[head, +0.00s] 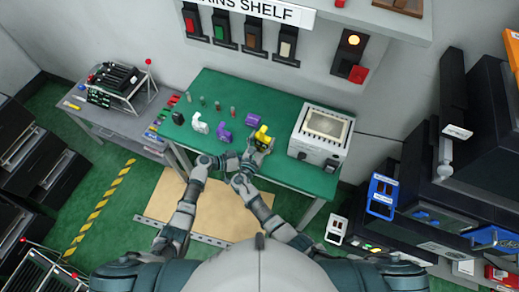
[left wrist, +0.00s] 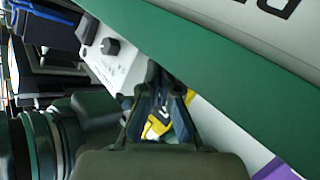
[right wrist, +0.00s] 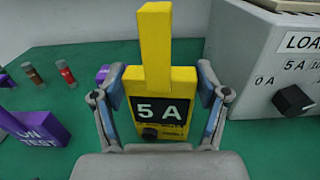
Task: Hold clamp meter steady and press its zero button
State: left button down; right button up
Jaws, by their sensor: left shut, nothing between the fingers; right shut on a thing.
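My right gripper (right wrist: 162,100) is shut on the meter, one finger against each side. In the head view the meter (head: 262,138) is on the green table, with my right gripper (head: 251,153) at its near side. My left gripper (left wrist: 164,85) is shut and empty; a yellow part of the meter (left wrist: 155,127) shows past its fingers.
A white load box (head: 321,138) with a black knob (right wrist: 293,100) stands right of the meter. Purple (head: 223,137) and white (head: 200,124) devices stand to its left, with several small cylinders behind. The table front (head: 290,178) has some clear room.

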pick_arm(q)
jog(key=shift+w+d, duration=0.55)
jog(key=shift+d, duration=0.1)
pick_arm(e)
jog(key=shift+d, duration=0.35)
pick_arm(q)
jog(key=shift+a, duration=0.4)
pick_arm(e)
jog(key=shift+a, duration=0.4)
pick_arm(q)
jog(key=shift+d, duration=0.3)
pick_arm(e)
jog(key=shift+d, duration=0.35)
pick_arm(q)
jog(key=shift+a, duration=0.2)
pick_arm(e)
jog(key=shift+a, duration=0.25)
